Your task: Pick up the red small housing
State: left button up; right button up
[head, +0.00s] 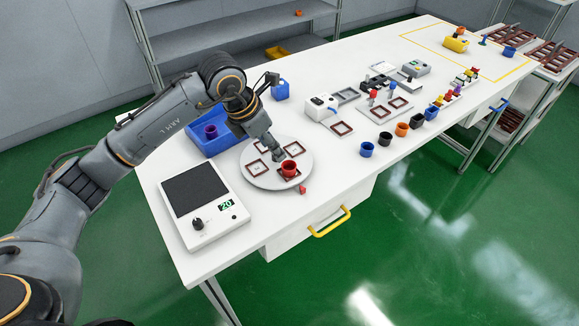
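A red round cup-shaped housing (291,172) sits on the grey round plate (262,183), at its right front side, over one of the red-framed square spots. My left arm reaches in from the left, and my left gripper (278,156) points down just behind and left of the red housing. The fingertips are small and partly hidden, so I cannot tell whether they are open or touch the housing. A tiny red piece (302,189) lies on the white table just in front of the plate. My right gripper is not in view.
A blue tray (205,146) holding a purple cup stands behind the plate. A white device with a dark panel (195,187) stands at the left front. Several coloured cups, including a blue one (367,149), line the front edge to the right. The table in between is clear.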

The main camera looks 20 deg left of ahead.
pick_arm(q)
send_near(287, 163)
jog(key=f, duration=0.1)
jog(key=s+d+f, duration=0.1)
jog(key=shift+d+f+p, duration=0.2)
jog(key=shift+f+p, duration=0.1)
jog(key=shift+p, duration=0.05)
jog(key=p+x, duration=0.1)
jog(key=x, duration=0.1)
jog(key=p+x, duration=0.1)
jog(key=x, duration=0.1)
jog(key=shift+w+d+f, duration=0.2)
jog(key=shift+w, duration=0.2)
jog(key=shift+w+f, duration=0.1)
jog(key=shift+f, duration=0.25)
jog(key=shift+c, duration=0.5)
jog(key=c, duration=0.5)
